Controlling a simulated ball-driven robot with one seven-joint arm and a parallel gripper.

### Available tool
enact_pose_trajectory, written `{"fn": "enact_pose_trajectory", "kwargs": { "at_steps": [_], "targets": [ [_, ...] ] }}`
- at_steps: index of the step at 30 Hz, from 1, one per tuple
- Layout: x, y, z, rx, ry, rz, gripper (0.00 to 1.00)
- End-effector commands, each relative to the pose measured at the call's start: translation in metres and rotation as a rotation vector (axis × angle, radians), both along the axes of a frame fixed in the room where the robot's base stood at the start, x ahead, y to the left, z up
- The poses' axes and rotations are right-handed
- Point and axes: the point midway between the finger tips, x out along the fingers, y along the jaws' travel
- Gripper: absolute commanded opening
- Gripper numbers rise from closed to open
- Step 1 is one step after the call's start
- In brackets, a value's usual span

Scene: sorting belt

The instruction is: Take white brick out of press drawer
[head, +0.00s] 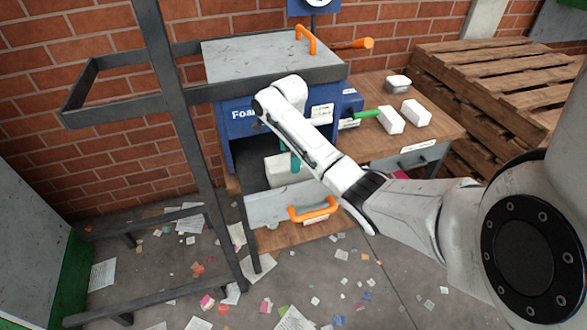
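The blue foam press (240,120) stands against the brick wall with its drawer (280,207) pulled open toward me. The drawer has a grey front and an orange handle (314,210). A white brick (277,171) sits inside the drawer. My arm reaches over the press front and bends down at the wrist. A teal finger of my gripper (295,161) shows at the right side of the brick. The rest of the gripper is hidden behind my arm, so I cannot tell whether it is open or touches the brick.
A dark metal frame (180,125) rises at the left of the drawer. Stacked pallets (500,85) stand at right. Paper scraps litter the floor.

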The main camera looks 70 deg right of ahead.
Motion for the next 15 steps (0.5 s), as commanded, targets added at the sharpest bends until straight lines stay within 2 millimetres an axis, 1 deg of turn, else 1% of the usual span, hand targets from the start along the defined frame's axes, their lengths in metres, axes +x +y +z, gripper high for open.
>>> {"fn": "enact_pose_trajectory", "kwargs": {
  "at_steps": [9,12,15],
  "targets": [
    [-0.001,0.000,-0.043,0.001,0.002,0.001,1.00],
    [0.000,0.000,-0.050,0.001,0.001,0.001,1.00],
    [0.000,0.000,-0.052,0.000,0.000,0.001,1.00]
  ]
}}
